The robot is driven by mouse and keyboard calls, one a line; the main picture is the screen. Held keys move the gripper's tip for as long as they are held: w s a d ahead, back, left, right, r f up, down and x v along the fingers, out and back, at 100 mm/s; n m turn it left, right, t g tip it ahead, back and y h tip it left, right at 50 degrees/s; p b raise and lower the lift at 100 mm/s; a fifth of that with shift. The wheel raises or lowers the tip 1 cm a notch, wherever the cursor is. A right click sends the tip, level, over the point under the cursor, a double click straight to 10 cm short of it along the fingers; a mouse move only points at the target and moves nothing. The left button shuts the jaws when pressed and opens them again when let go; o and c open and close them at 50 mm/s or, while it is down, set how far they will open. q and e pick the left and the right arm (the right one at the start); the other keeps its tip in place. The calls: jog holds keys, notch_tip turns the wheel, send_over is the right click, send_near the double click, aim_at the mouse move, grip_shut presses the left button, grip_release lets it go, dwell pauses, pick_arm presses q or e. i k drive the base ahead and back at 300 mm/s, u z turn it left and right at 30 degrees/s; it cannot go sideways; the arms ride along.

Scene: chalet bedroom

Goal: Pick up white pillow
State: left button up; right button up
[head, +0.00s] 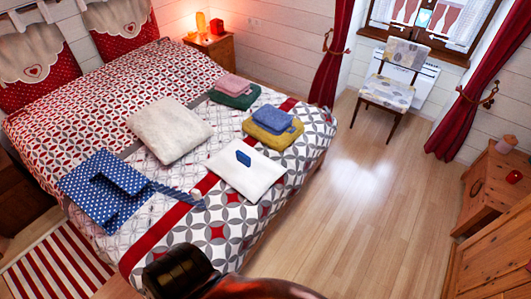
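The white pillow (168,130) is a plump, off-white square cushion lying flat on the patterned bed (215,235), near its middle. Its whole top shows and nothing rests on it. A dark, ribbed part of my own body with a shiny reddish link shows at the bottom edge, well in front of the pillow and apart from it. I can make out no gripper fingers in the head view, and nothing is seen touching the pillow.
Around the pillow lie blue dotted cloths (90,205), a white folded towel (262,182) with a small blue item, yellow and blue folded cloths (272,122), and pink and green ones (238,90). A chair (390,90) stands by the window. The wooden floor (370,190) at right is clear.

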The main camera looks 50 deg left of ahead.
aim_at(251, 174)
jog(key=i, duration=2.15)
jog(key=u, duration=3.85)
jog(key=i, duration=0.35)
